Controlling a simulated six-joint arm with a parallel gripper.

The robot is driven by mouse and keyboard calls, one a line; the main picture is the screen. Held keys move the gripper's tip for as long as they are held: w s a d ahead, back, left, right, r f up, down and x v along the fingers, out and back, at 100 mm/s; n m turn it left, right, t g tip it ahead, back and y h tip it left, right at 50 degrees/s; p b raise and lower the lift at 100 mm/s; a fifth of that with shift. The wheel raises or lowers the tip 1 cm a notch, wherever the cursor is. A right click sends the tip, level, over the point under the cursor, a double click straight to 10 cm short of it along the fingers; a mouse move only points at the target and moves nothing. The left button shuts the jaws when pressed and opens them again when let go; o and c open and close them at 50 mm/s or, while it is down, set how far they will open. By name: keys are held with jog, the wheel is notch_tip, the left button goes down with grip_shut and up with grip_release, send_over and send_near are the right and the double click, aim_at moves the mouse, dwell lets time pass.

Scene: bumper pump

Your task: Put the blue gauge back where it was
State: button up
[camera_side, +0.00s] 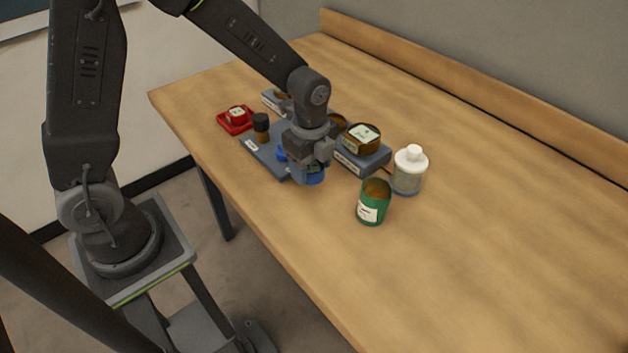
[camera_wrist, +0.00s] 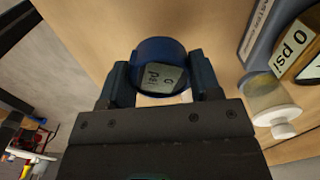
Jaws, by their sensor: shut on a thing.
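In the side view the blue gauge (camera_side: 313,177) hangs under my gripper (camera_side: 305,165), near the front right end of a grey-blue base plate (camera_side: 268,168). My gripper is shut on the gauge. A small blue part (camera_side: 281,153) shows just left of the gripper; I cannot tell what it is. My gripper and wrist hide part of the plate, and I cannot tell how high the gauge is.
A brown gauge (camera_side: 363,138) sits on a grey block (camera_side: 362,163). A black-capped brown cylinder (camera_side: 261,127) and a red gauge on a red pad (camera_side: 237,117) are to the left. A green can (camera_side: 373,203) and white-capped bottle (camera_side: 408,172) stand right. The table's front right is clear.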

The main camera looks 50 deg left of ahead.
aim_at(314, 194)
jog(key=shift+w+d+f, duration=0.1)
jog(key=shift+d+f, duration=0.1)
jog(key=shift+d, duration=0.15)
jog(key=shift+f, duration=2)
jog(key=shift+f, duration=0.15)
jog(key=o, duration=1.1)
